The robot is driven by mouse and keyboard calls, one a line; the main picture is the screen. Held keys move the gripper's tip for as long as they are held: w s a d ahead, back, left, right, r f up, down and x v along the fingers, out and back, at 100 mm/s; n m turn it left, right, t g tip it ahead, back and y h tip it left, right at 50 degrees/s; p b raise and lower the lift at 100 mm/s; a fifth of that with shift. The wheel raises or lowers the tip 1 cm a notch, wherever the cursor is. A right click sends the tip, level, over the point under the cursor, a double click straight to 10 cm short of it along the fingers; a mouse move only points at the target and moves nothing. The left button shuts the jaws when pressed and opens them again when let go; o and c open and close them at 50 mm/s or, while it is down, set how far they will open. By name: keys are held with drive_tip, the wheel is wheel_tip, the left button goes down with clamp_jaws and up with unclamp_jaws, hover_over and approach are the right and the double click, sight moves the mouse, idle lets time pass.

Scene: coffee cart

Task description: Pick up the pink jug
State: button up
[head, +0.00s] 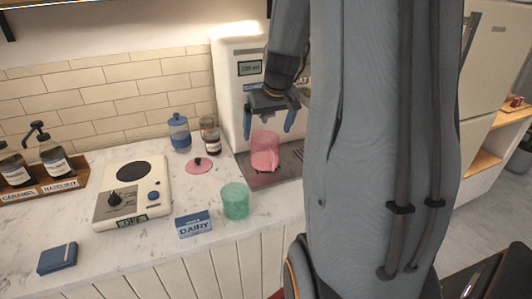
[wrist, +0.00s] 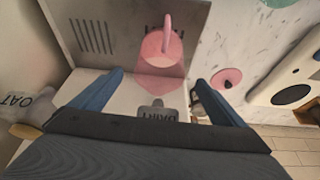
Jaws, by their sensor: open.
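The pink jug (head: 265,152) is see-through and stands upright on the drip tray (head: 290,164) of the white dispensing machine. In the wrist view the jug (wrist: 162,48) is seen from above, with its handle pointing to the top of the picture. My gripper (head: 268,122) is open and empty. Its blue fingers point down close above the jug in the head view. In the wrist view the fingers (wrist: 159,78) are spread wide, one on each side of the jug's near part.
A pink lid (head: 199,164), a green cup (head: 235,201) and a DAIRY sign (head: 194,224) stand left of the tray. A blue-lidded jar (head: 179,133) and a dark jar (head: 211,137) are behind. A scale (head: 133,190) and syrup bottles (head: 55,160) are farther left.

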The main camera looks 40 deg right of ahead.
drive_tip(key=shift+x, duration=1.35)
drive_tip(key=c, duration=1.9)
drive_tip(key=shift+c, duration=1)
drive_tip(key=shift+r+p, duration=0.25)
drive_tip(key=shift+p, duration=0.15)
